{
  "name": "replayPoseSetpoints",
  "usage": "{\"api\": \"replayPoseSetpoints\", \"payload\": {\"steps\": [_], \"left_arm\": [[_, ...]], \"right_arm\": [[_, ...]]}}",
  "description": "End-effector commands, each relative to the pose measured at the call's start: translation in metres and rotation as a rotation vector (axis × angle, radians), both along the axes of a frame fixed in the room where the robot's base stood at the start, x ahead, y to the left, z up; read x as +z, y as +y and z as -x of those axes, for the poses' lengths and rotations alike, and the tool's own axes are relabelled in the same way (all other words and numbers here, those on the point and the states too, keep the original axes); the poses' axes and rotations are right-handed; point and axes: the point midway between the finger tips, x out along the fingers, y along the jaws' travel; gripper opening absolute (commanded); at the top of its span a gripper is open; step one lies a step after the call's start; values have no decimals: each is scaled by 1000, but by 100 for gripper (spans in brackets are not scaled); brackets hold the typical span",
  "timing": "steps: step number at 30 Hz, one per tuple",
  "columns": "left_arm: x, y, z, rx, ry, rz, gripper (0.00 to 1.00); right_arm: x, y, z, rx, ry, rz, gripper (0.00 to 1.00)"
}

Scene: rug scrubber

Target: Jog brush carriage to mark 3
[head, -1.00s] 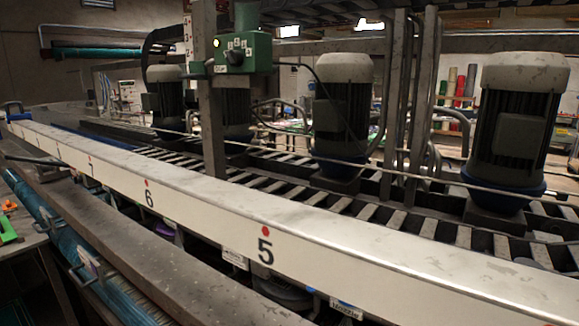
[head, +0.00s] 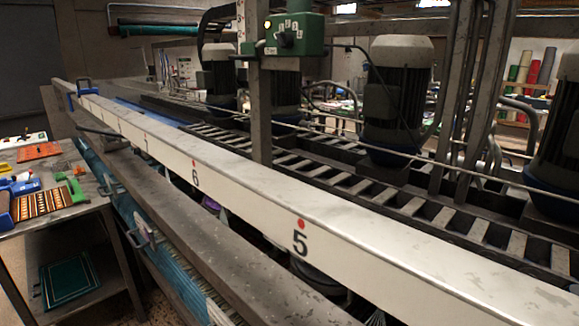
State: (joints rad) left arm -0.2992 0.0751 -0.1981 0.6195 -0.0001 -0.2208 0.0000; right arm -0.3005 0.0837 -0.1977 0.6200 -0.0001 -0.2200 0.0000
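The brush carriage with its grey-topped motors (head: 394,95) stands behind a long white rail (head: 240,183). The rail carries red dots with numbers; the mark 5 (head: 300,238) is nearest, the mark 6 (head: 195,174) and the mark 7 (head: 146,147) lie farther left. I see no mark 3 on the rail. A green control box (head: 294,34) with a dark knob and small number labels is fixed on a grey post above the rail. The knob's setting is too small to tell. Neither of my grippers is in view.
A side table (head: 60,215) at the left holds a patterned rug piece, a green tool and blue items. A green-edged mat (head: 68,281) lies on its lower shelf. A grey beam (head: 200,240) runs along the front of the rail. Coloured rolls (head: 530,68) stand at the back right.

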Motion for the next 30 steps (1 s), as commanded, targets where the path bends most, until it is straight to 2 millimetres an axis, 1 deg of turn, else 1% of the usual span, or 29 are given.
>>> {"api": "replayPoseSetpoints", "payload": {"steps": [1, 2, 12, 30], "left_arm": [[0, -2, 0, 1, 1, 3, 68], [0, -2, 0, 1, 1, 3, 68], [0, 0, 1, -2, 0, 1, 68], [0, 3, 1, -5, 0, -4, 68]], "right_arm": [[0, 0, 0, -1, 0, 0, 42], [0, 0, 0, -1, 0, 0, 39], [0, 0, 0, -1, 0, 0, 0], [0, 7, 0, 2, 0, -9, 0]]}}
